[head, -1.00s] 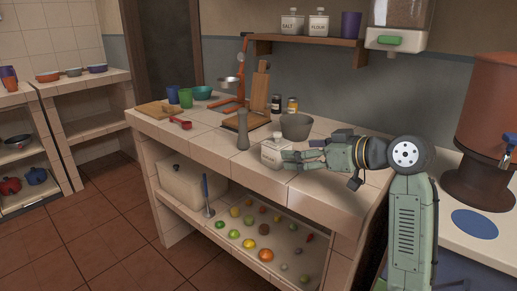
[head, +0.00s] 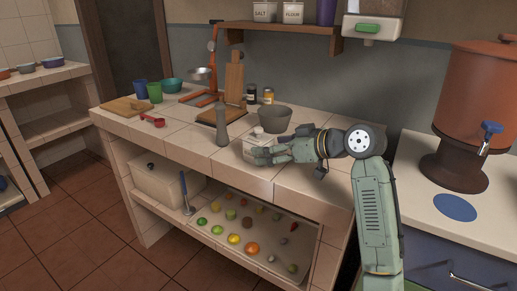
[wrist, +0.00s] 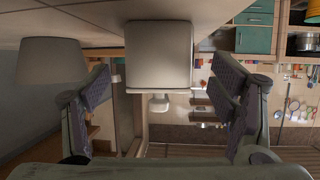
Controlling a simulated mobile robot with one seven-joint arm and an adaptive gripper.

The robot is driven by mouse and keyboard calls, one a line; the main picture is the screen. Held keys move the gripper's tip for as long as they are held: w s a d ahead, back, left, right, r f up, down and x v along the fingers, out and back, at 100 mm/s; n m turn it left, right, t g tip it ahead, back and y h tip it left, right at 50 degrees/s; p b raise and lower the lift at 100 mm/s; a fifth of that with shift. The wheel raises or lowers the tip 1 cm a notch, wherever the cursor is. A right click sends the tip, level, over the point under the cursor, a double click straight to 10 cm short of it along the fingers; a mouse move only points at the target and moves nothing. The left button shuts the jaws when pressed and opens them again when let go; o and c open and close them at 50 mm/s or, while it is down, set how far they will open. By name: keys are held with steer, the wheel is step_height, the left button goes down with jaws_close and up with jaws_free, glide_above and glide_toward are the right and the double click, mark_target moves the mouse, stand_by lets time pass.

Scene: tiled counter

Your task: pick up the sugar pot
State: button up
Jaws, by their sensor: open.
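The sugar pot is a white, boxy pot with a knobbed lid (head: 257,136), standing on the tiled counter. My gripper (head: 263,155) is at its right front and hides part of it in the head view. In the wrist view, which is upside down, the pot (wrist: 158,55) is in the middle with its lid and knob lower down. My gripper (wrist: 161,85) is open there, one finger on each side of the pot. Gaps show between the fingers and the pot, and nothing is held.
A grey bowl (head: 275,118) stands just behind the pot and shows at left in the wrist view (wrist: 45,62). A grey pepper mill (head: 221,127) stands to its left. Two jars, a wooden board and a red stand are farther back. The counter's front edge is close.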

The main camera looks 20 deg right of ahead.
steer(key=shift+x, duration=1.45)
steer(key=shift+c, duration=0.3)
steer(key=shift+r, duration=0.1)
steer(key=c, duration=1.5)
